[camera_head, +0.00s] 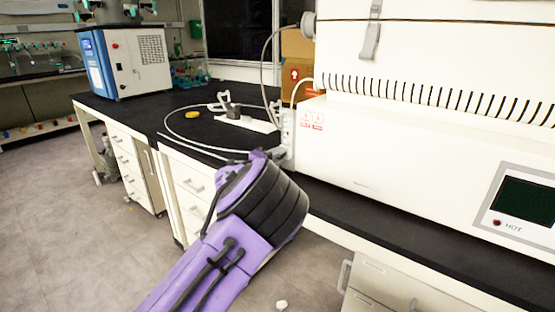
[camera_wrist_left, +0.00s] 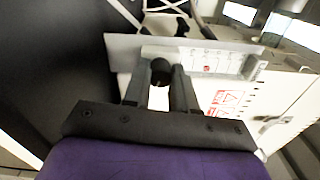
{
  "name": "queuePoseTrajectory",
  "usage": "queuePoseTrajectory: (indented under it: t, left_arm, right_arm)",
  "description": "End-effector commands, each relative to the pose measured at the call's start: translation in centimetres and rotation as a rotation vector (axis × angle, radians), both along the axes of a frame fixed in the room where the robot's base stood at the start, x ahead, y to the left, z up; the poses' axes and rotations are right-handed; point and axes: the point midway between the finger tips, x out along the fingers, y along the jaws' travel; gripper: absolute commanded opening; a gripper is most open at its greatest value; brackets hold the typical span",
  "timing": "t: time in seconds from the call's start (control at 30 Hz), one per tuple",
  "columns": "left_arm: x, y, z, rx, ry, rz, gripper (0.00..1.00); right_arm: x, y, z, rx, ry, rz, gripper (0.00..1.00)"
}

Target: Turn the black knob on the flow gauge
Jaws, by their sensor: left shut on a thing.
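The black knob (camera_wrist_left: 161,68) shows in the left wrist view as a small dark round piece on the flow gauge (camera_wrist_left: 215,62), a pale plate with printed marks. In the head view the gauge (camera_head: 287,127) stands at the left end of the freeze dryer. My left gripper (camera_wrist_left: 160,80) has one finger on each side of the knob and is shut on it. In the head view my purple and black left arm hides most of the gripper and the knob. My right gripper is not in view.
Thin tubing (camera_head: 190,142) curves over the black bench top (camera_head: 150,110). A small clamp-like piece (camera_head: 233,110) and a yellow object (camera_head: 192,115) lie behind my arm. Cardboard boxes (camera_head: 297,60) stand at the back.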

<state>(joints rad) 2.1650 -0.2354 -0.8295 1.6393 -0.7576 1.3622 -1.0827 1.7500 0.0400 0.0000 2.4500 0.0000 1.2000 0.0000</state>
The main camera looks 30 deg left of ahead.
Motion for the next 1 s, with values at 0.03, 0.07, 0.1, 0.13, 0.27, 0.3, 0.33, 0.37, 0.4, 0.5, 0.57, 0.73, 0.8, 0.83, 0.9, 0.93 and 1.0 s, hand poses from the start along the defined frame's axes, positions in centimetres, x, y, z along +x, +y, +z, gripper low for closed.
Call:
queuePoseTrajectory:
  t: [0.03, 0.07, 0.1, 0.13, 0.27, 0.3, 0.33, 0.37, 0.4, 0.5, 0.57, 0.73, 0.8, 0.83, 0.9, 0.93, 1.0]
  left_arm:
    - [0.0, 0.0, -0.1, 0.000, 0.002, 0.000, 0.00]
    - [0.0, 0.0, -0.1, 0.000, 0.002, 0.000, 0.00]
    - [0.0, 0.0, -0.1, 0.000, 0.002, 0.000, 0.00]
    - [0.0, 0.0, -0.1, 0.000, 0.002, 0.000, 0.00]
    - [0.0, 0.0, -0.1, -0.001, 0.002, 0.000, 0.46]
    - [0.0, 0.0, -0.1, -0.001, 0.002, 0.000, 0.52]
    - [0.0, 0.0, -0.1, -0.001, 0.001, 0.000, 0.52]
    - [0.0, 0.0, -0.1, -0.001, 0.001, 0.000, 0.52]
    - [0.0, 0.0, -0.1, -0.001, 0.001, 0.000, 0.52]
    - [0.0, 0.0, 0.0, -0.001, 0.001, 0.000, 0.52]
    - [-0.1, 0.0, 0.0, -0.001, 0.001, 0.000, 0.52]
    - [-2.2, 0.2, -0.1, -0.001, 0.003, 0.002, 0.52]
    - [-3.9, 0.3, -0.2, -0.002, 0.003, 0.003, 0.52]
    - [-4.7, 0.4, -0.2, -0.002, 0.002, 0.003, 0.52]
    - [-6.4, 0.5, -0.1, -0.002, 0.002, 0.002, 0.52]
    - [-7.1, 0.6, -0.2, -0.001, 0.002, 0.002, 0.52]
    - [-8.5, 0.7, -0.1, -0.002, 0.001, 0.002, 0.52]
  right_arm:
    - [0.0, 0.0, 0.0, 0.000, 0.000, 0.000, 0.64]
    - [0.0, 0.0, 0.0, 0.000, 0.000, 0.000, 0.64]
    - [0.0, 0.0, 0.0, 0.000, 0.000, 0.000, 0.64]
    - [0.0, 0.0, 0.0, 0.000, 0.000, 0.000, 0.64]
    - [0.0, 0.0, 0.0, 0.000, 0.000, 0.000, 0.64]
    - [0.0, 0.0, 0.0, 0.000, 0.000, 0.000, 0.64]
    - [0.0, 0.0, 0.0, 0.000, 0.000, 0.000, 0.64]
    - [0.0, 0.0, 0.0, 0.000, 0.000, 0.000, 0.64]
    - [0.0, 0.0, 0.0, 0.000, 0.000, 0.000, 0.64]
    - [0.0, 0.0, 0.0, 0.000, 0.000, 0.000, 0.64]
    - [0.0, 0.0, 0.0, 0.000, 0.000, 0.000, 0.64]
    - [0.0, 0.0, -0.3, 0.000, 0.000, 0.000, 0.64]
    - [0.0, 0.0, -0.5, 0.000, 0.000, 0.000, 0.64]
    - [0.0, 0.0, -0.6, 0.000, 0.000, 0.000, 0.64]
    - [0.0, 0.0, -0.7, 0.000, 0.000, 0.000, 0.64]
    - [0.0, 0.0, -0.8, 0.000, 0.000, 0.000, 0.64]
    - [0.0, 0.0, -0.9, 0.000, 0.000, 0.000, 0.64]
